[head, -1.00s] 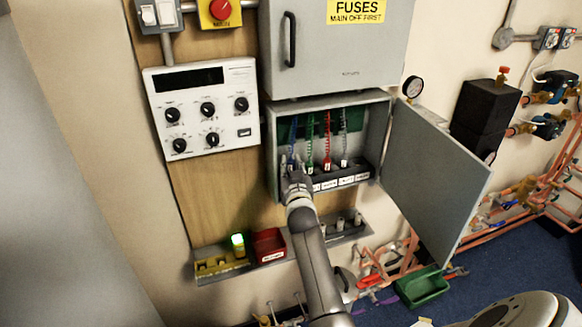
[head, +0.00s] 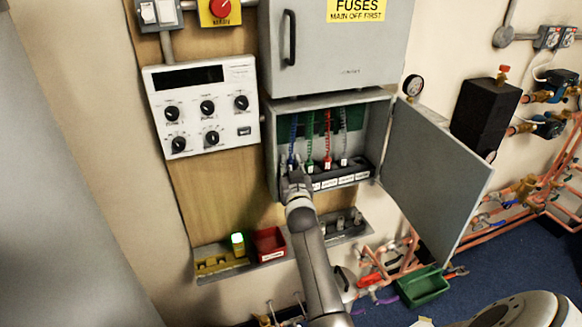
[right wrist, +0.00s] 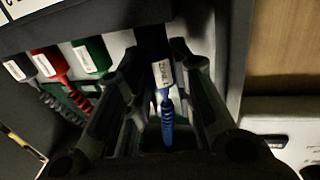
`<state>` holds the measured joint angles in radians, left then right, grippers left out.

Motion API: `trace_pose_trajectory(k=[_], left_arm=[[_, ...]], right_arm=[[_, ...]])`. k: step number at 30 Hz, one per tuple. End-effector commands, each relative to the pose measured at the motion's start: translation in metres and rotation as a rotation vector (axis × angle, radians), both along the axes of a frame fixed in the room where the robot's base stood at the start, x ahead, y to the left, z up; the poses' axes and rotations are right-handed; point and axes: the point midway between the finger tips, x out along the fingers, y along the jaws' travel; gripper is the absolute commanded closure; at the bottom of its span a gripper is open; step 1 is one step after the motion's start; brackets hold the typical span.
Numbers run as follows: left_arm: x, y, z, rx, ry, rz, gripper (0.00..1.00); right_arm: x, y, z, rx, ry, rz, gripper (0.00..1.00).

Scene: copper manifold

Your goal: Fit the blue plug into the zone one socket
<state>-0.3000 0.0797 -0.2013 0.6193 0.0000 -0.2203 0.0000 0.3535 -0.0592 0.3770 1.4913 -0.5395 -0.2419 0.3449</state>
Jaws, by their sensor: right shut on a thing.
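The blue plug (right wrist: 161,74) sits between the two fingers of my right gripper (right wrist: 153,58) in the right wrist view. It has a white label, and its blue cable (right wrist: 167,126) trails from it. In the head view my right gripper (head: 294,176) is at the left end of the dark socket strip (head: 359,172) inside the open cabinet, below the blue cable (head: 292,130). It is shut on the plug. The zone one socket is hidden behind the gripper, so I cannot tell whether the plug is in it. My left gripper is not in view.
Green (right wrist: 99,54), red (right wrist: 49,63) and grey (right wrist: 17,70) plugs stand beside the blue one. The cabinet door (head: 432,180) hangs open to the right.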

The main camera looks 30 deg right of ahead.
Motion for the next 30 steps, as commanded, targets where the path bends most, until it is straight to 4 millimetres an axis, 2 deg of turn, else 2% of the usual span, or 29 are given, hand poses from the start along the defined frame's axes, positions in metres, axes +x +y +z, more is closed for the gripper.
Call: trace_pose_trajectory(k=[28,29,30], left_arm=[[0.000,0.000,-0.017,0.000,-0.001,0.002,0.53],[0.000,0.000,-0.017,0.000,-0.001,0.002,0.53],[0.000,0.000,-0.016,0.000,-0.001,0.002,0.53]], right_arm=[[0.000,0.000,-0.020,0.000,0.000,0.000,0.95],[0.000,0.000,-0.019,0.000,0.000,0.000,0.76],[0.000,0.000,-0.019,0.001,0.000,0.000,0.71]])
